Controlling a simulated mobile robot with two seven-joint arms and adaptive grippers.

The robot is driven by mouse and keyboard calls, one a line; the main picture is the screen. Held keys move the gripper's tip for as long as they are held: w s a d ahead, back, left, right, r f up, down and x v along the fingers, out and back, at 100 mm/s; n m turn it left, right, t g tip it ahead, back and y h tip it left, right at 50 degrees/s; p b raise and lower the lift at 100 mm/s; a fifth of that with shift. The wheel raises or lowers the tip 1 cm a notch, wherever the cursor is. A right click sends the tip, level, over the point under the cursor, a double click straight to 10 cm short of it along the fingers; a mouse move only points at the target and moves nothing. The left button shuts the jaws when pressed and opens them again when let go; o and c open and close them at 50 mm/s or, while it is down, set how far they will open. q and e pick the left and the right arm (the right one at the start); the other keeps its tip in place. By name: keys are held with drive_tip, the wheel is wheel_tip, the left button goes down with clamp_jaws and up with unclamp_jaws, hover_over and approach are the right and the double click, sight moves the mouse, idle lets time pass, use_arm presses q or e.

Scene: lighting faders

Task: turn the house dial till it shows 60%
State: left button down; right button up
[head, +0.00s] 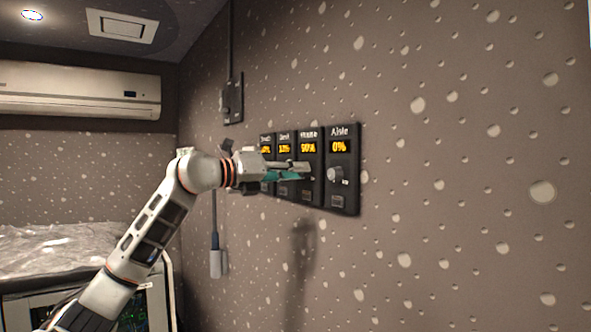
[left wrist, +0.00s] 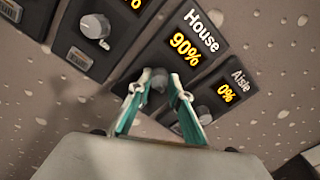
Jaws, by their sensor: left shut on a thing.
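The house panel is one of a row of black dimmer panels on the wall. Its orange display (left wrist: 186,49) in the left wrist view reads 90%; it also shows, small, in the head view (head: 308,148). The house dial (left wrist: 158,84) is a small grey knob below the display. My left gripper (head: 304,168) reaches in from the left and is shut on this dial. In the left wrist view its two teal fingers (left wrist: 159,82) stand on either side of the knob. My right gripper is not in view.
The Aisle panel to the right has a 0% display (head: 339,147) and its own dial (head: 335,174), close to my fingers. Two more panels stand to the left, one with a knob (left wrist: 95,26). A wall box (head: 232,100) hangs at upper left. The wall right of the panels is clear.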

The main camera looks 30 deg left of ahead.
use_arm(q)
drive_tip(key=shift+d+f+m+p, duration=0.15)
drive_tip(key=shift+m+p, duration=0.9)
drive_tip(key=shift+m, duration=7.75)
drive_tip(key=shift+f+m+p, duration=0.1)
drive_tip(key=shift+m+p, duration=0.9)
drive_tip(key=shift+m, duration=7.8)
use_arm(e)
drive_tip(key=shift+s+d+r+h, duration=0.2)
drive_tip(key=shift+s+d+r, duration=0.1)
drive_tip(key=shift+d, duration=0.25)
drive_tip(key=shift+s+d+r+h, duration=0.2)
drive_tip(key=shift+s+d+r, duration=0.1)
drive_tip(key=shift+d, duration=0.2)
